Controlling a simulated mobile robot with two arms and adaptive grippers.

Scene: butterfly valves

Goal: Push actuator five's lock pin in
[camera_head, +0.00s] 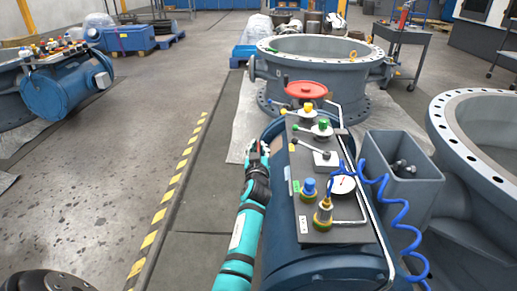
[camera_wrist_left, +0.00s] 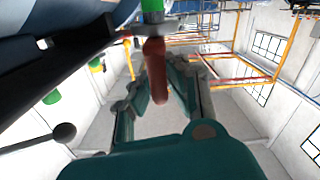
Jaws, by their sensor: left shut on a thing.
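A blue actuator (camera_head: 285,262) with a dark panel (camera_head: 348,234) on top lies in front of me in the head view. My left gripper (camera_head: 262,150) is at the actuator's left side, close to the panel's edge. In the left wrist view a red-brown rod (camera_wrist_left: 156,75) hangs below a metal collar and a green part (camera_wrist_left: 152,6). My left gripper's fingers are closed around this rod. I cannot tell from a label whether it is the lock pin or whether this is actuator five. My right gripper is out of view.

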